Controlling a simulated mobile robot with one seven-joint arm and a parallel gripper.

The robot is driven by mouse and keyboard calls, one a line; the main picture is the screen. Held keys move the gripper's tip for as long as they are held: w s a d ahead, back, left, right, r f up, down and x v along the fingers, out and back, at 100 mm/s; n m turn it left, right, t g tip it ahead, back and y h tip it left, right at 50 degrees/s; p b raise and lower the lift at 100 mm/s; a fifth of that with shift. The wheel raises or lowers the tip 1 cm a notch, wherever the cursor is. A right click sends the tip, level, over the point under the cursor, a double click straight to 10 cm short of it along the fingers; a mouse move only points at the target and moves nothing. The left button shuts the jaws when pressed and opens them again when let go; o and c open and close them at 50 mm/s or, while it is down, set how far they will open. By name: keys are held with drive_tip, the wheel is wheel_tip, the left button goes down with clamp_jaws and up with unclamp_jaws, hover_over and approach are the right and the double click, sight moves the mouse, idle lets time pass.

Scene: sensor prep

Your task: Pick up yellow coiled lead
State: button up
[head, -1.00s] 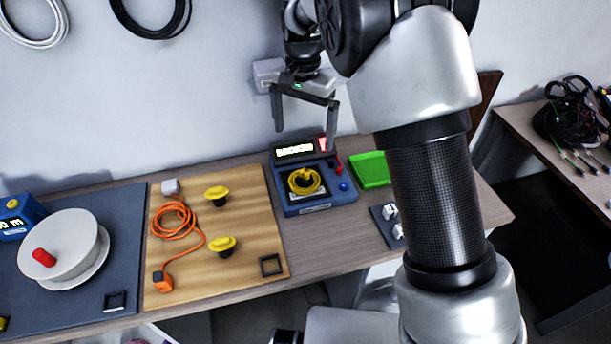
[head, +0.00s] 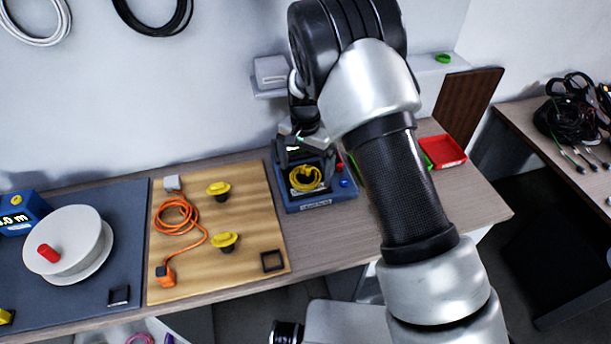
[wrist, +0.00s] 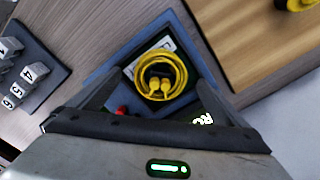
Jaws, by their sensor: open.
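The yellow coiled lead (head: 305,184) lies in the dark square recess of a blue device (head: 318,205) on the table. In the wrist view the lead (wrist: 181,75) is a round coil with two yellow plugs at its middle. My gripper (head: 306,160) is above the device, close over the lead and partly hiding the device's display. In the wrist view my gripper (wrist: 152,60) is open and empty, with a finger on either side of the coil. I cannot tell the exact height of the fingertips above it.
A wooden board (head: 190,268) left of the device carries an orange cable (head: 172,219) and yellow knobs (head: 224,241). A red tray (head: 445,152) is at the back right. A block with numbered grey pieces (wrist: 35,72) stands beside the device.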

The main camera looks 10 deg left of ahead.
drive_tip(key=shift+f, duration=0.15)
drive_tip(key=c, duration=1.1)
drive_tip(key=shift+c, duration=0.2)
